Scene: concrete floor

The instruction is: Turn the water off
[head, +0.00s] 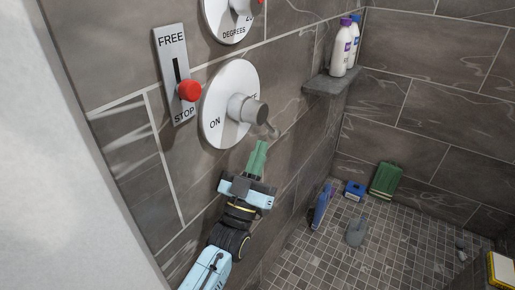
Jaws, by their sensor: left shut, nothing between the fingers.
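The water control is a round white plate (216,108) on the tiled shower wall, with "ON" printed at its lower left and other lettering at right partly hidden by the knob. A grey knob (246,109) sticks out from it, and its small lever (272,131) points to the lower right. My left gripper (260,145) is shut and empty, its green fingers pointing up just below the knob and lever. I cannot tell whether the fingertips touch the lever. My right gripper is out of view.
A FREE/STOP plate (167,60) with a red knob (189,90) near STOP is at left. A DEGREES dial (222,20) is above. A corner shelf (328,83) holds bottles (341,50). A blue bottle (322,206), blue box (355,190) and green item (386,179) are on the floor.

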